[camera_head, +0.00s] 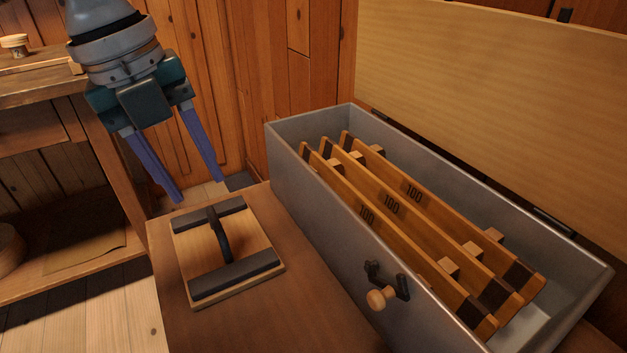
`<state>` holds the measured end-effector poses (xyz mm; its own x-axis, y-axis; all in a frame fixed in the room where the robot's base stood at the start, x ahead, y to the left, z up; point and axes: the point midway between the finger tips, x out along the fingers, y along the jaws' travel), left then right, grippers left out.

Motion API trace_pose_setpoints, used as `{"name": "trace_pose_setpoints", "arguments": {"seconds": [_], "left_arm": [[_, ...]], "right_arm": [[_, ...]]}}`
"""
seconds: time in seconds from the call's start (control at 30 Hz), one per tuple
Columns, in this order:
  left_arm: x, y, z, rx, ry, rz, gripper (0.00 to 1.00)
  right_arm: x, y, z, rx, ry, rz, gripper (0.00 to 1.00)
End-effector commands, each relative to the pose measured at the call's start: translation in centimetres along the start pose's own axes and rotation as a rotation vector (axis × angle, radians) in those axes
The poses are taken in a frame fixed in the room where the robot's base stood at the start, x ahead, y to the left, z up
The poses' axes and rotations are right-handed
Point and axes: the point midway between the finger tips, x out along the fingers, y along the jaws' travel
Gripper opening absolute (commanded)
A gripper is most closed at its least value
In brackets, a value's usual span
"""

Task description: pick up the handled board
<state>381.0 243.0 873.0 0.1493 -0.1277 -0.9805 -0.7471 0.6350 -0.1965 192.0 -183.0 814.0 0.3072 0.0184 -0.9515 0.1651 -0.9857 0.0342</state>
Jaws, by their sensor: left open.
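The handled board (190,244) is a light wooden square with two dark strips across it and a dark arched handle (219,234) in the middle. It lies flat on the brown table top (300,318), left of the grey box. My left gripper (200,190) hangs above and behind the board's far edge, its two bluish fingers spread apart with nothing between them. The fingers point downward and look apart from the board. My right gripper is not in view.
An open grey box (330,222) with several wooden boards marked 100 (392,205) stands right of the handled board. Its wooden lid (490,110) is raised behind. A latch with a knob (381,297) juts from its front. A wooden shelf unit (60,95) stands at left.

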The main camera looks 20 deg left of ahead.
Motion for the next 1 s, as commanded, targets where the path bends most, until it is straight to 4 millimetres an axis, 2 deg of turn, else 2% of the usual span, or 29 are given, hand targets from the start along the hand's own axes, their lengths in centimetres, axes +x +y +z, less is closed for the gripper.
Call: {"name": "trace_pose_setpoints", "arguments": {"seconds": [0.03,0.23,0.47,0.7,0.8,1.0], "left_arm": [[0.7,0.1,0.2,0.004,0.000,0.000,0.49],[3.5,0.2,0.2,0.007,0.003,0.002,0.49],[5.7,0.3,0.5,0.005,0.001,0.002,0.49],[9.3,0.6,1.2,0.007,0.002,0.001,0.49],[10.0,0.6,1.3,0.006,0.001,0.002,0.49],[10.0,0.6,1.3,0.007,0.000,0.001,0.49]], "right_arm": [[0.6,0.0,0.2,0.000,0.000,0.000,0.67],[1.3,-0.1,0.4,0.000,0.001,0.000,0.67],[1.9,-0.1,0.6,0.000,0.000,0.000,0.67],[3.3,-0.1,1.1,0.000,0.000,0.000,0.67],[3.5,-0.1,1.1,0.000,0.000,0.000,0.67],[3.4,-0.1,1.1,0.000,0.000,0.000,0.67]]}}
